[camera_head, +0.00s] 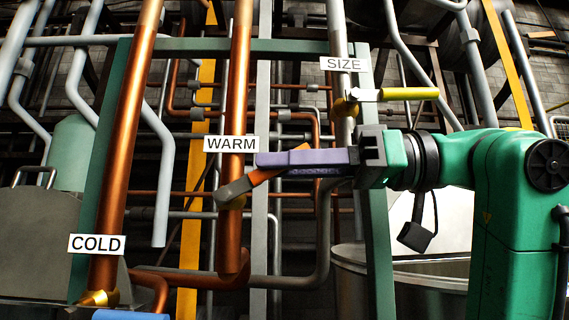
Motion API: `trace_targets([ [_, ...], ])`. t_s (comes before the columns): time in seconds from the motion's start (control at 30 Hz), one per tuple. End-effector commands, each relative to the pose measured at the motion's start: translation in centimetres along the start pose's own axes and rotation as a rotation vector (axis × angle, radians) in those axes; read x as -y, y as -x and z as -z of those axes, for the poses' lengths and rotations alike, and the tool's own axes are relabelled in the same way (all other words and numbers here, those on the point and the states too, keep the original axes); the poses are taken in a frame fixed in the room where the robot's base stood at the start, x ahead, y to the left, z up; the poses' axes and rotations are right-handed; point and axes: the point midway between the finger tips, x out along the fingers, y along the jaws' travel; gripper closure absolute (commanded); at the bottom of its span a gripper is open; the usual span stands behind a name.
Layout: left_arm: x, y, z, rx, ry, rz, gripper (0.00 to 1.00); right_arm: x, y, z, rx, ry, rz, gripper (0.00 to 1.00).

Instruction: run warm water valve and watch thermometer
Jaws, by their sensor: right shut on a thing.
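The warm valve lever (262,177), orange with a grey end, sits on the copper pipe (237,70) under the WARM label (231,144). It slants up to the right from its pivot. My right gripper (268,160), with purple fingers, reaches in from the right and is shut on the orange lever, hiding part of its grip. I cannot make out a thermometer. My left gripper is not in view.
The SIZE valve (346,105) has a yellow lever (408,94) above my right wrist. The COLD valve (97,298) is at lower left, with a blue bar (130,315) cut off below. A green frame (95,170) surrounds the pipes. A metal vat (350,275) stands lower right.

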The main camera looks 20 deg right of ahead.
Motion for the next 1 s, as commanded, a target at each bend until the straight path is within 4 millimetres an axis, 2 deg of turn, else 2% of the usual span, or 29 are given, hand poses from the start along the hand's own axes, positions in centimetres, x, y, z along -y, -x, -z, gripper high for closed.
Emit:
trace_targets([
  [0.37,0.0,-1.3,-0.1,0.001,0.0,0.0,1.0,-0.1,0.2,-0.3,-0.053,-0.009,0.007,1.0],
  [1.0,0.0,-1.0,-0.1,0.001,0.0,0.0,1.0,0.0,0.2,-0.1,-0.05,-0.009,0.007,1.0],
])
